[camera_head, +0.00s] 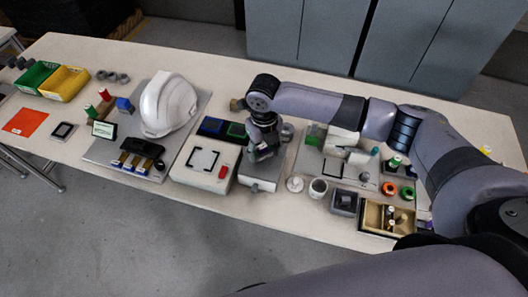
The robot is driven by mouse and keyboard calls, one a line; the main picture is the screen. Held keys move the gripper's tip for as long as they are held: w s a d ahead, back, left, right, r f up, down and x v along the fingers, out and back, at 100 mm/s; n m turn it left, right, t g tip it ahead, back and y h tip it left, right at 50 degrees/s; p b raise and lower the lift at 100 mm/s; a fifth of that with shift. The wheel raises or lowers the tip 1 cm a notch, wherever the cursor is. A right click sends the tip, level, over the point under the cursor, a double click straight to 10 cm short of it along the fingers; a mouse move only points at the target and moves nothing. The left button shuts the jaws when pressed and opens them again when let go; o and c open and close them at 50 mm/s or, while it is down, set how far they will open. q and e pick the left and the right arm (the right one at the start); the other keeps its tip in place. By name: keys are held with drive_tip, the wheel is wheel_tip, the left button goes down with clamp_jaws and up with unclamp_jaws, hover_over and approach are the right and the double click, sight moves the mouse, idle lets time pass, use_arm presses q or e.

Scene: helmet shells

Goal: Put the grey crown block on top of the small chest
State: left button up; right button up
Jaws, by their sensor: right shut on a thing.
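My right gripper (264,156) reaches in from the right and points down over a small pale chest with a grey top (259,184). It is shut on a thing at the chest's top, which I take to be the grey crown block. The fingers and wrist hide most of the block, so its shape is not clear. I cannot tell whether the block touches the chest top. My left gripper is not in view.
A white box with a black square outline (201,181) stands just left of the chest. A white helmet (168,104) lies further left.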

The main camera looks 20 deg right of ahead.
sight(264, 147)
wheel_tip(264, 147, down, 2)
drive_tip(key=shift+f, duration=0.1)
drive_tip(key=shift+f, duration=0.15)
drive_tip(key=o, duration=1.2)
drive_tip(key=shift+c, duration=0.2)
drive_tip(key=shift+r, duration=0.25)
wheel_tip(264, 147, up, 12)
drive_tip(key=b, duration=0.2)
drive_tip(key=shift+f+b, duration=0.1)
drive_tip(key=shift+b, duration=0.3)
